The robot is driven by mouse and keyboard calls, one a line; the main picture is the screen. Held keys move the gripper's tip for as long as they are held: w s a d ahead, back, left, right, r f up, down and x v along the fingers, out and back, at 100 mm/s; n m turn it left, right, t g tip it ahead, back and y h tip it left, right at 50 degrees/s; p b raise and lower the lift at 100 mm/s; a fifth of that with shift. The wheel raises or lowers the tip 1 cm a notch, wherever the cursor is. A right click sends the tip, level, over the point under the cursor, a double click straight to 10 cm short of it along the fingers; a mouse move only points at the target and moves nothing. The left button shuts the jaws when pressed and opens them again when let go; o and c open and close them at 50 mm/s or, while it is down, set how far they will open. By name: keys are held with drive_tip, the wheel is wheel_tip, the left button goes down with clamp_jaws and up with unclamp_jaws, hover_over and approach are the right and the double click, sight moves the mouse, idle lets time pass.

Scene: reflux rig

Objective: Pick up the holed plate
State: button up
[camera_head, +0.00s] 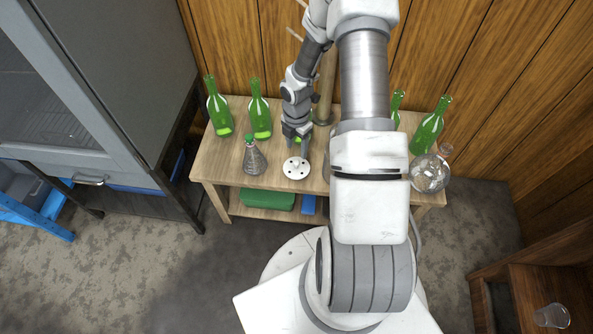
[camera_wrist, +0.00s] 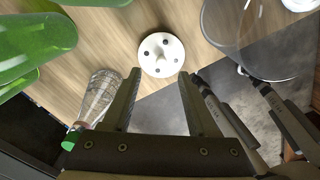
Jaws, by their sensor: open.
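The holed plate (camera_head: 296,168) is a small white disc with a ring of dark holes and a raised knob in its middle. It lies flat on the wooden table near the front edge. It also shows whole in the wrist view (camera_wrist: 161,66), just beyond my fingertips. My gripper (camera_head: 297,148) is above and a little behind the plate in the head view. In the wrist view my gripper (camera_wrist: 159,80) has its two fingers spread apart with nothing between them. The fingers do not appear to touch the plate.
Several green bottles (camera_head: 260,112) stand along the table's back. A round glass flask (camera_head: 429,173) is at the right end. Green (camera_head: 267,200) and blue (camera_head: 308,204) items lie on the lower shelf.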

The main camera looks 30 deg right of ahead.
sight(296, 162)
drive_tip(key=f+b, duration=0.1)
drive_tip(key=f, duration=0.3)
drive_tip(key=f+b, duration=0.1)
drive_tip(key=f, duration=0.1)
drive_tip(key=shift+s+a+f+b, duration=0.2)
drive_tip(key=shift+s+f+b, duration=0.05)
drive_tip(key=shift+b, duration=0.1)
drive_tip(key=shift+r, duration=0.1)
clamp_jaws()
